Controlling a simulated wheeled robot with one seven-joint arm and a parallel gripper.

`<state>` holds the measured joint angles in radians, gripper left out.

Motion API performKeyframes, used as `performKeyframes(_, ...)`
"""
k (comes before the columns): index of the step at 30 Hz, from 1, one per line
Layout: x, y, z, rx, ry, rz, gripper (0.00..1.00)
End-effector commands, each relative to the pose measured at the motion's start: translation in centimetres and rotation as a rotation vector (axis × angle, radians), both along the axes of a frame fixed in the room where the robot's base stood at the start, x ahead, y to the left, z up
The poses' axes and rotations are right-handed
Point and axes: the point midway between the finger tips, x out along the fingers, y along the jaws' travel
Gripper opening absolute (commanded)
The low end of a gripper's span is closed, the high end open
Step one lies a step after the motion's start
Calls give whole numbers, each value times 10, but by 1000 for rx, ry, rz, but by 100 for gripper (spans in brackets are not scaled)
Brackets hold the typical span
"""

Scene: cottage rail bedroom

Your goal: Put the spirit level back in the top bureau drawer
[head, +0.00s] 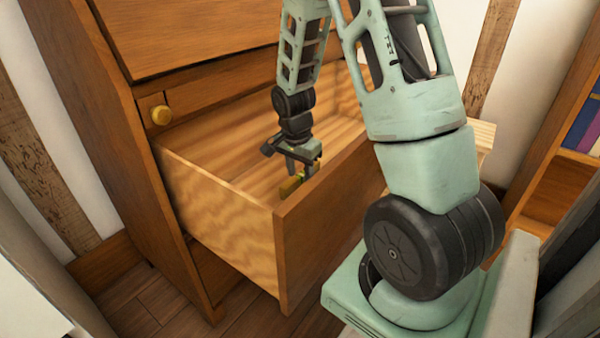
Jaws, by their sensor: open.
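The bureau drawer (218,217) is pulled well out, with a light wood side and a darker front panel. My gripper (300,172) reaches down into it, close behind the front panel. A small yellow piece, which looks like the spirit level (290,187), shows at the fingertips, inside the drawer by the front panel. My gripper is open around or just above it; I cannot tell which. The front panel and the fingers hide most of the level, and whether it rests on the drawer floor is unclear.
The drawer floor further back looks bare. A bookshelf (565,150) with books is at the right edge. My arm covers the drawer's right part.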

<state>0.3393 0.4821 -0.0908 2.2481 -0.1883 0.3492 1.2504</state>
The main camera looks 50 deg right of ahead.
Motion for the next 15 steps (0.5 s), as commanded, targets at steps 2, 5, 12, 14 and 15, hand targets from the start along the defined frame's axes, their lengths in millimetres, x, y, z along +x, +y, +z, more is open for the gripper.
performKeyframes(2, 0, 2, 18, -1, -2, 1, 41)
performKeyframes(5, 0, 5, 40, -1, -3, 0, 41)
performKeyframes(12, -1, 11, 88, 0, -2, 1, 41)
performKeyframes(14, -1, 12, 96, -1, -3, 2, 41)
performKeyframes(15, -1, 13, 101, 0, -2, 2, 41)
